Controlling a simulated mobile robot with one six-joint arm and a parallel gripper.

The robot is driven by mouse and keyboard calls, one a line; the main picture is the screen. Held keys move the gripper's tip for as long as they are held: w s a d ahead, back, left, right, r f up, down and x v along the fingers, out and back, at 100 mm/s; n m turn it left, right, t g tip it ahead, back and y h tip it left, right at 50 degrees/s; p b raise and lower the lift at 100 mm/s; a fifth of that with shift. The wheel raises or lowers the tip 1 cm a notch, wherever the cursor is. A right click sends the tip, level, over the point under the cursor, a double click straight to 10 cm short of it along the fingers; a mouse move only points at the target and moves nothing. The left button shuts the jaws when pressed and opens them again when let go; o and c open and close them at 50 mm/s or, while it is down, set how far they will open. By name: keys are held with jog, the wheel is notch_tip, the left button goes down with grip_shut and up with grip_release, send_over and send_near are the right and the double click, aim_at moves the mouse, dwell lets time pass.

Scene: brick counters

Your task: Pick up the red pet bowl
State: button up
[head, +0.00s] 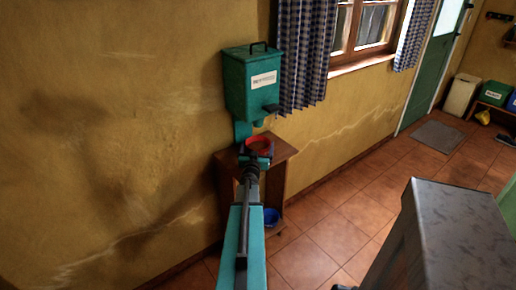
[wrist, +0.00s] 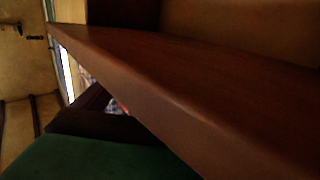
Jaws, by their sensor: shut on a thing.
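The red pet bowl (head: 262,141) is at the top of a small wooden stand (head: 284,150), below a green dispenser (head: 250,85) on the wall. Brown contents show inside it. My gripper (head: 257,157) reaches it from the near side and is shut on its near rim. The fingers are small and partly dark in the head view. I cannot tell whether the bowl rests on the stand or is just above it. In the wrist view I cannot make out the bowl; a brown wooden board (wrist: 170,80) fills much of it.
A blue bowl (head: 271,217) sits low in the stand. A checked curtain (head: 300,55) hangs right of the dispenser. A grey metal-topped block (head: 455,235) stands at front right. The tiled floor (head: 345,225) between is clear. A grey mat (head: 437,136) lies by the green door.

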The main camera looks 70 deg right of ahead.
jog(key=shift+s+r, duration=0.1)
jog(key=shift+r, duration=0.05)
jog(key=shift+s+a+r, duration=0.1)
jog(key=shift+r, duration=0.05)
notch_tip(320, 180, up, 6)
jog(key=s+a+b, duration=0.3)
jog(key=s+a, duration=0.3)
jog(key=s, duration=0.3)
jog(key=shift+s+r, duration=0.35)
jog(key=shift+s, duration=0.05)
jog(key=shift+s+a+p, duration=0.2)
jog(key=shift+s+p, duration=0.1)
jog(key=shift+p, duration=0.65)
jog(key=shift+s+a+p, duration=0.2)
jog(key=shift+s+p, duration=0.1)
jog(key=shift+p, duration=0.95)
jog(key=s+a+p, duration=0.3)
jog(key=s+p, duration=0.2)
jog(key=p, duration=0.4)
jog(key=shift+s+a, duration=0.2)
jog(key=shift+a, duration=0.2)
